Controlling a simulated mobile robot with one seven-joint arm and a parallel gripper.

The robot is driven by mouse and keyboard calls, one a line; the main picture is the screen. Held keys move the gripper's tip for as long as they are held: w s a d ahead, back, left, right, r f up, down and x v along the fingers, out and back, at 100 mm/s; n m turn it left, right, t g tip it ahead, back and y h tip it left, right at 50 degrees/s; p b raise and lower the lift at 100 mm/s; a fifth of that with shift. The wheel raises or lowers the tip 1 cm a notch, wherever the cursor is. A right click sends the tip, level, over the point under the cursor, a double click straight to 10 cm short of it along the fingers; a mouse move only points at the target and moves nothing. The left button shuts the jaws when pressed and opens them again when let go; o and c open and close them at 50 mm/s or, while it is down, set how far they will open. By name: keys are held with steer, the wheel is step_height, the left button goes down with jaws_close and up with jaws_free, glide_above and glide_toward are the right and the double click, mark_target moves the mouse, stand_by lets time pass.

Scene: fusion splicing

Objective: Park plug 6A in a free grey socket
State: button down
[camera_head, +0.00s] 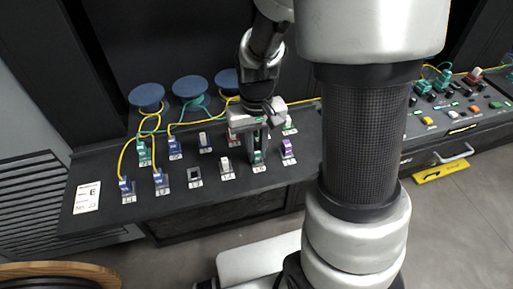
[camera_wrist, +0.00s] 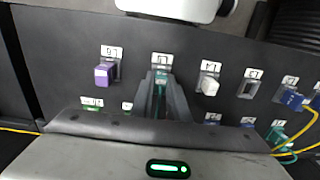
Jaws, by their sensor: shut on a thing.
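My gripper (camera_head: 257,152) is low over the front row of the sloped dark panel (camera_head: 110,170). In the wrist view its fingers (camera_wrist: 161,92) are closed around a teal plug (camera_wrist: 160,79), which is at a labelled socket; it also shows in the head view (camera_head: 258,157). I cannot read 6A on it, and whether it is fully seated is hidden by the fingers. An empty grey socket (camera_head: 194,175) shows a dark opening in the front row; it also shows in the wrist view (camera_wrist: 250,87). A white plug (camera_wrist: 209,85) stands between that socket and my gripper.
A purple plug (camera_head: 288,148) stands close on the right of my gripper. Blue plugs (camera_head: 126,185) with yellow cables stand at the left. Blue round spools (camera_head: 147,96) line the back, with cables running across the panel. A second panel (camera_head: 440,128) is at the right.

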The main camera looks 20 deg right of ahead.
steer(key=c, duration=1.6)
jaws_free()
steer(key=shift+c, duration=0.2)
step_height(320, 180, up, 17)
steer(key=p, duration=0.2)
steer(key=shift+r+p, duration=0.2)
steer(key=shift+p, duration=0.15)
